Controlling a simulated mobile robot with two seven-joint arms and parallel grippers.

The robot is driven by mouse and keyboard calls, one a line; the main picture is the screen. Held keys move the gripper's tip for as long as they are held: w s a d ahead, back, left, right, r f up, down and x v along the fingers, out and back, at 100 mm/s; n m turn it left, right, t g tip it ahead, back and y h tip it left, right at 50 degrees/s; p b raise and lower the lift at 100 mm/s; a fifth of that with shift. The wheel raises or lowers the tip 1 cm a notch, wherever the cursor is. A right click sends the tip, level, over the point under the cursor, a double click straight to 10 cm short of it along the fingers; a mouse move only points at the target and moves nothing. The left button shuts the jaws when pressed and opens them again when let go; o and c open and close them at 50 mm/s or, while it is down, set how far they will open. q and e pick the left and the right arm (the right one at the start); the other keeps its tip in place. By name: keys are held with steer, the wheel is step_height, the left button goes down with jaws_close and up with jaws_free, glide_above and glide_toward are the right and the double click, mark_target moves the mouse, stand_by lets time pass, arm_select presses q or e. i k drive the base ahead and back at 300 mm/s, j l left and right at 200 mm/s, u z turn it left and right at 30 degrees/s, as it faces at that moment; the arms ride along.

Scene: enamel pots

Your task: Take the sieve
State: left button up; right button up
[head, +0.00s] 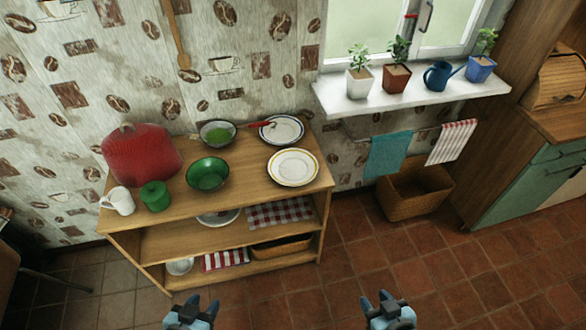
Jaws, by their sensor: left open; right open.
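A round, dark-rimmed piece with a green inside (217,133) stands at the back of the wooden shelf unit's top. A red handle (258,125) extends from its right side toward a plate. It looks like the sieve, but the mesh is too small to make out. My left gripper (192,305) is open and empty at the bottom of the head view, in front of the shelf unit and well apart from the sieve. My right gripper (379,302) is open and empty, further right over the tiled floor.
On the shelf unit (235,180), a green bowl (207,174) stands in front of the sieve. Two plates (293,166) (288,129) lie to the right. A red cover (141,153), a white mug (118,201) and a green pot (155,197) stand left.

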mark_target(218, 133)
steer(key=i+l+u, duration=0.1)
steer(key=i+u, duration=0.2)
steer(key=i+l+u, duration=0.2)
steer(key=i+u, duration=0.15)
steer(key=i, duration=0.2)
steer(key=i+l+u, duration=0.3)
steer(key=i, duration=0.05)
